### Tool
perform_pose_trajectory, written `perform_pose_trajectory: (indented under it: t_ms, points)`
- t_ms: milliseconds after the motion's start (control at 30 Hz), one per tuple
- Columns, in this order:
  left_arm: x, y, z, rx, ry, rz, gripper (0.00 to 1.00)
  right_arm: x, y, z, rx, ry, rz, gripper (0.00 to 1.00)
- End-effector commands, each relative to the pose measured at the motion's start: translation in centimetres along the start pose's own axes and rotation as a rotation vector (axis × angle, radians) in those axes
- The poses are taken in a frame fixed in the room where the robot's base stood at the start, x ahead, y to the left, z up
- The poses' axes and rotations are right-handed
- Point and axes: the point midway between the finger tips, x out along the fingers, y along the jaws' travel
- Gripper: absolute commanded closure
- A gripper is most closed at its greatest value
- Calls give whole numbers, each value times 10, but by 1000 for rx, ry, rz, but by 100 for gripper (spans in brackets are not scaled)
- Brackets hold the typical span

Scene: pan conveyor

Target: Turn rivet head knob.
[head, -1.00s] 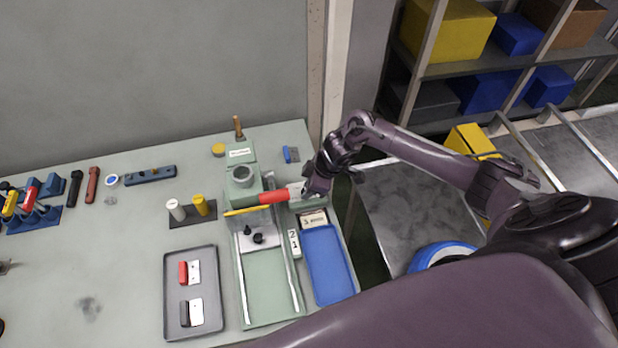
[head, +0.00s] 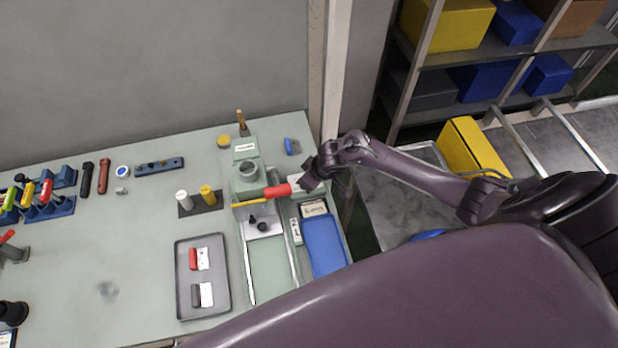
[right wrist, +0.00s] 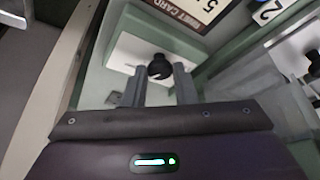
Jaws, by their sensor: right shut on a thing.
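My right gripper (right wrist: 160,92) is shut on a black knob (right wrist: 160,67), which stands out from a white block (right wrist: 150,60) on a green fixture (right wrist: 105,90). In the right wrist view the fingers lie on either side of the knob, near its base. In the head view my right gripper (head: 308,184) is at the right side of the green machine (head: 247,182), and the knob is hidden. A red cylinder (head: 278,191) with a yellow rod (head: 250,204) lies across the machine's front. My left gripper is not in view.
A blue tray (head: 325,247) lies right of the machine's green channel. A grey tray (head: 184,305) with red and dark-handled pieces lies to its left. White and yellow cylinders (head: 208,194) stand nearby. Tool racks (head: 50,209) are far left. The bench's middle left is clear.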

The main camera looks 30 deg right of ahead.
Motion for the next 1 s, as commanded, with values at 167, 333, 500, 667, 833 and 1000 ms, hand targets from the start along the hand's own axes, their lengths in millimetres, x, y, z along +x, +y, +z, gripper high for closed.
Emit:
perform_pose_trajectory:
  t_ms: [167,333,500,667,833,1000]
  points:
    - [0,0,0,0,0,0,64,-1,1,-3,6,6,3,98]
    - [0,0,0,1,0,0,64,-1,1,-3,5,6,3,98]
    - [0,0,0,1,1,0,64,-1,1,-2,4,4,2,54]
    - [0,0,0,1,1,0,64,0,1,-1,3,3,1,54]
    - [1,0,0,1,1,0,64,-2,0,-1,3,2,1,54]
    - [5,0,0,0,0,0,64,-18,1,0,3,3,1,54]
